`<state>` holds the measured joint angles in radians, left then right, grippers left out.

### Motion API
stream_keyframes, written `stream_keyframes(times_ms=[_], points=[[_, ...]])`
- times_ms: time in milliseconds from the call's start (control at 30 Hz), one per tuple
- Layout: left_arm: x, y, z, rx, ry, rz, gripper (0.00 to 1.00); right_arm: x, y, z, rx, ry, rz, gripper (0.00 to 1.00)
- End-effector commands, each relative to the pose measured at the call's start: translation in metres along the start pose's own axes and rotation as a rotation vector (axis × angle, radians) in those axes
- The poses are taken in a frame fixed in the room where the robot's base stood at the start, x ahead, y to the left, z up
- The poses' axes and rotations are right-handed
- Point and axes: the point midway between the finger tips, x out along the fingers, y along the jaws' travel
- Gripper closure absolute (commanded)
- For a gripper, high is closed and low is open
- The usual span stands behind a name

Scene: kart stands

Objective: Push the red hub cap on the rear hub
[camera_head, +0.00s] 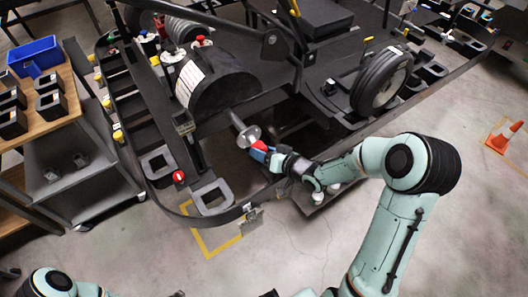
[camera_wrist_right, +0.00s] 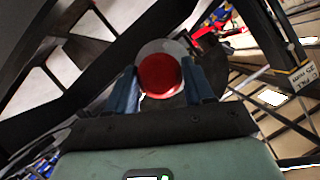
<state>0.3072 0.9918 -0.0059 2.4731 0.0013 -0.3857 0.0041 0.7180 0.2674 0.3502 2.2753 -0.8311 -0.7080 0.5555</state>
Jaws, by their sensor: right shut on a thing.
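The red hub cap (camera_head: 257,146) is between the fingers of my right gripper (camera_head: 269,155). In the right wrist view the red cap (camera_wrist_right: 160,76) shows as a round red face between the two blue fingers of my right gripper (camera_wrist_right: 164,88). The rear hub (camera_head: 248,134) is a grey metal flange on the end of an axle, just beyond the cap. In the right wrist view the grey hub (camera_wrist_right: 164,48) shows right behind the cap and lined up closely with it. I cannot tell whether the cap touches it. My left gripper is out of view.
The black kart frame (camera_head: 212,195) surrounds the hub, with a bar above it. A black tyre (camera_head: 382,80) stands to the right. A blue bin (camera_head: 35,57) sits on a wooden bench at left. Open floor (camera_head: 300,235) lies in front.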

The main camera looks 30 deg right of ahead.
Motion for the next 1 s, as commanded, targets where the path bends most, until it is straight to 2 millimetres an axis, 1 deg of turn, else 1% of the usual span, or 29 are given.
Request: stream_keyframes(times_ms=[167, 1000], points=[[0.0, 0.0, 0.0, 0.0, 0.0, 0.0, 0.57, 0.001, 0.0, -0.001, 0.0, 0.0, 0.0, 0.84], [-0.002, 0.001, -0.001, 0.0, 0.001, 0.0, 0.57, 0.02, 0.0, -0.01, 0.0, 0.001, -0.001, 0.84]])
